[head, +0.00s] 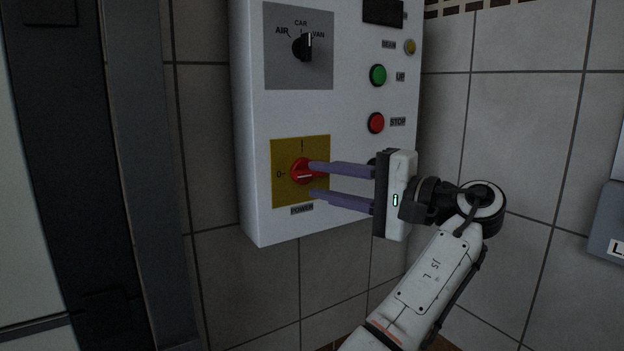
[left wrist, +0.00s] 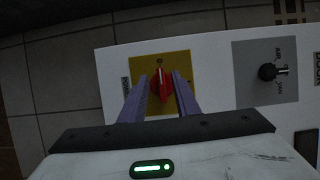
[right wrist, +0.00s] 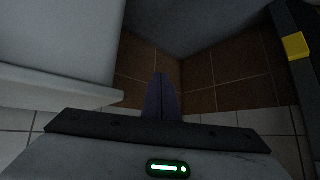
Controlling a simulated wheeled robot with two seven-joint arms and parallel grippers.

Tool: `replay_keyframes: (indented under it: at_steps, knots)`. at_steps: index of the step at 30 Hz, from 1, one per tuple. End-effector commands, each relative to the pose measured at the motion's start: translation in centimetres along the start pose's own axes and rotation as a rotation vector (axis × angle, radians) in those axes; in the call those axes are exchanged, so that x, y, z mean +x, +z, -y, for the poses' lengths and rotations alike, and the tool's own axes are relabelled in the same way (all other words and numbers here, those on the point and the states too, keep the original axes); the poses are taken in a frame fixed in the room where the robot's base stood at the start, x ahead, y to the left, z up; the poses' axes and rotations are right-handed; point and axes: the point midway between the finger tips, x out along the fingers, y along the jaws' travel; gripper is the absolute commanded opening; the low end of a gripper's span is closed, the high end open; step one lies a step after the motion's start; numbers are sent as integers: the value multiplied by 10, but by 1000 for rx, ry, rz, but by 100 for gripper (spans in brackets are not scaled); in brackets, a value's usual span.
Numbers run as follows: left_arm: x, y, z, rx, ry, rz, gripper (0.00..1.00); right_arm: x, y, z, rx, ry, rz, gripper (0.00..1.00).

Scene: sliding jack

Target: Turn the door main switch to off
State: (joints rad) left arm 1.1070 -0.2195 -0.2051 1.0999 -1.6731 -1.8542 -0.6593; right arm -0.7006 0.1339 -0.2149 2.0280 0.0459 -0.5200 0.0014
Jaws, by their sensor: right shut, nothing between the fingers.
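The red power switch (head: 301,171) sits on a yellow plate (head: 286,199) low on the white control box, above a POWER label. The plate has a 0 mark at left and an I mark at top. The switch's handle looks roughly level, in line with the 0. In the left wrist view, the red switch (left wrist: 161,86) shows between my fingers. My left gripper (head: 312,180) is open, its purple fingertips above and below the handle; whether they touch it I cannot tell. My right gripper (right wrist: 160,78) is shut and empty, away from the box.
The white box (head: 345,190) also carries a black selector knob (head: 303,46), a green button (head: 377,75) and a red stop button (head: 376,123). A dark door frame (head: 60,180) stands at left. Tiled wall surrounds the box; a grey box edge (head: 608,225) shows at far right.

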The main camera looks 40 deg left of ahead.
Motion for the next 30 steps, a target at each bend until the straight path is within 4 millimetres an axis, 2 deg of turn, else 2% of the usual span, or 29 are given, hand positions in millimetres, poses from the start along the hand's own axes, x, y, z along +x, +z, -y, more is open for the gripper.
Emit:
replay_keyframes:
  at_steps: [1, 6, 12, 30]
  knots:
    - [-12, -1, 1, 0, 0, -4, 29, 0, 0, 0, 0, 0, 1, 0]
    - [-44, 0, 1, -1, -1, -2, 29, 0, 0, 0, 0, 0, 1, 0]
    - [-65, 0, 0, -2, 1, -1, 29, 0, 0, 0, 0, 0, 1, 0]
    - [-67, 0, -4, 1, 6, -3, 29, 2, -5, -1, -3, 2, -9, 0]
